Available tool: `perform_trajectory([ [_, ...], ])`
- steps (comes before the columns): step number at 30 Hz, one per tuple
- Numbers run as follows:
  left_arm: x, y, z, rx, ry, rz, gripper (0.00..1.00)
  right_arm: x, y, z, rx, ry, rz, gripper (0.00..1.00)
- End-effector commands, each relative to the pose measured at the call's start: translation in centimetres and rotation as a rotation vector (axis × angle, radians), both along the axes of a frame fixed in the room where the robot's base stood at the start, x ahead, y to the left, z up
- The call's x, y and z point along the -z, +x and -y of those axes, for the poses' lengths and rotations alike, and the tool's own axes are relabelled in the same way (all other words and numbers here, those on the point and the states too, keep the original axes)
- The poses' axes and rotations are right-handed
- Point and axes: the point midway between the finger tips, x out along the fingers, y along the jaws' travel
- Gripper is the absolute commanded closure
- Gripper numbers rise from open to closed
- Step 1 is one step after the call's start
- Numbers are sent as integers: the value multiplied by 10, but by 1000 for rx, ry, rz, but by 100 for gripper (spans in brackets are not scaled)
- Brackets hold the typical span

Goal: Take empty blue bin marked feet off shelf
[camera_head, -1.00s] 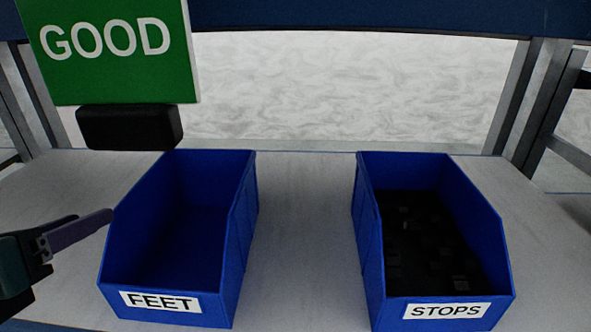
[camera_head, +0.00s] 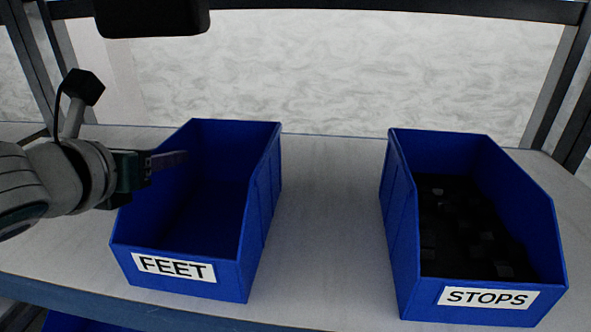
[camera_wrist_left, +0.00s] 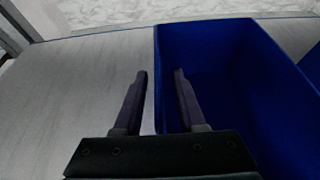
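The blue bin marked FEET (camera_head: 262,210) stands upright on the grey shelf, left of centre in the head view, and looks empty. Its white label faces the front. In the left wrist view the same bin (camera_wrist_left: 225,40) fills the right side. My left gripper (camera_head: 180,158) is at the bin's left wall in the head view. In the left wrist view its two fingers (camera_wrist_left: 162,73) are apart, one over the shelf and one over the bin's inside, with the left wall between them. Contact cannot be told. My right gripper is not in view.
A second blue bin marked STOPS (camera_head: 403,235), holding small dark pieces, stands to the right with a clear gap of shelf (camera_head: 325,215) between the two. The shelf's blue front edge (camera_head: 60,297) runs below. A dark block (camera_head: 152,18) hangs above.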

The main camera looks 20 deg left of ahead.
Motion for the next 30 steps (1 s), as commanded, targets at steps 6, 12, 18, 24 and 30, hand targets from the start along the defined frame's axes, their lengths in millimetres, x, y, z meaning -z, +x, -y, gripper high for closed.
perform_trajectory([
  [6, 0, 0, 0, 0, -1, -1, 63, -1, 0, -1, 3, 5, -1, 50],
  [12, 0, 0, 0, 0, -1, 0, 86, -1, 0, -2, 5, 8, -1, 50],
  [18, 0, 0, 0, 0, -1, 0, 100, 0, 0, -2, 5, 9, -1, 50],
  [24, 0, 0, 0, 0, -1, 0, 100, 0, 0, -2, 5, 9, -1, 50],
  [30, 0, 0, 0, 0, -1, -1, 100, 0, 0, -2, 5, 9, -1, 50],
])
